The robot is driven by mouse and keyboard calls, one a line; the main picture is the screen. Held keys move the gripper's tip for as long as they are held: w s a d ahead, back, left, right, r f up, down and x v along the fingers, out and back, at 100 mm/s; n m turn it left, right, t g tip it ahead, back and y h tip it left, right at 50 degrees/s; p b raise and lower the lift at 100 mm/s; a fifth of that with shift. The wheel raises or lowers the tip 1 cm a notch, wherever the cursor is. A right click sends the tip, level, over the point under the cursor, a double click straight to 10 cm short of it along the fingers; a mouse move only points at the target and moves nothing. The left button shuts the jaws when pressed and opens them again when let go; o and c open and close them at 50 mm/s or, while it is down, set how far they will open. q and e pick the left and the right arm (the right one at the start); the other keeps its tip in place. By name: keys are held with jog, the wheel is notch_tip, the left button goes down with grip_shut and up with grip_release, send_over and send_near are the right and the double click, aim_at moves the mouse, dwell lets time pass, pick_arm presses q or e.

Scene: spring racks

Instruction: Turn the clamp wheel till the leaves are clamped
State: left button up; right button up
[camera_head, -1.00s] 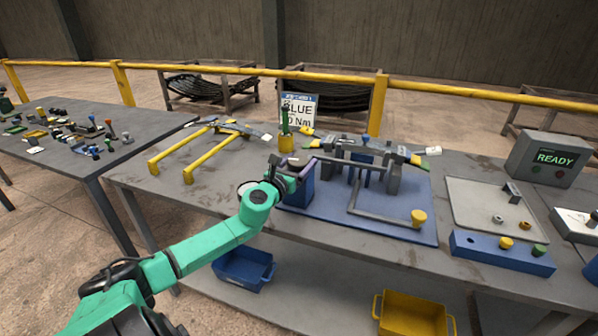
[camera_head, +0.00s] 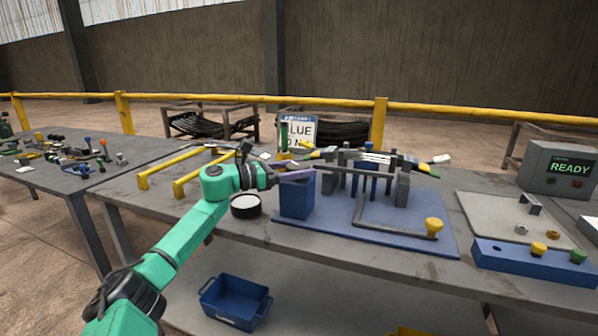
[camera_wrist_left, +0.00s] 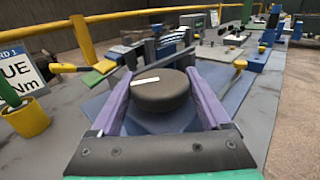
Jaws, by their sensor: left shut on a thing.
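The clamp wheel (camera_wrist_left: 158,92) is a dark round knob with a white mark on top, above a blue block. My left gripper (camera_wrist_left: 160,98) has its purple fingers on either side of the wheel and is shut on it. In the head view the left gripper (camera_head: 298,174) is over the blue block (camera_head: 297,198), and its fingers hide most of the wheel. The clamp fixture (camera_head: 402,188) stands on a blue base plate (camera_head: 335,226). The leaves (camera_head: 370,158) lie across its top; I cannot tell how tightly they are held. My right gripper is out of view.
A yellow pot (camera_head: 281,156) and a sign (camera_head: 299,130) stand behind the gripper. A black round tub (camera_head: 245,206) and yellow rails (camera_head: 190,184) are left of the block. A yellow knob (camera_head: 434,226) stands at the plate's front right. A READY box (camera_head: 560,168) is far right.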

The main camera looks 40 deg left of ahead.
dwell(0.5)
pick_arm(q)
jog(key=o, duration=1.2)
jog(key=shift+s+a+f, duration=0.15)
jog(key=shift+s+a, duration=0.05)
jog(key=shift+s, duration=0.05)
jog(key=shift+f+b+v, duration=0.2)
jog(key=shift+b+v, duration=0.75)
jog(key=shift+v, duration=0.15)
jog(key=b+v, duration=0.3)
jog(key=v, duration=0.8)
jog(key=shift+s+a+r, duration=0.2)
jog(key=shift+s+r, duration=0.1)
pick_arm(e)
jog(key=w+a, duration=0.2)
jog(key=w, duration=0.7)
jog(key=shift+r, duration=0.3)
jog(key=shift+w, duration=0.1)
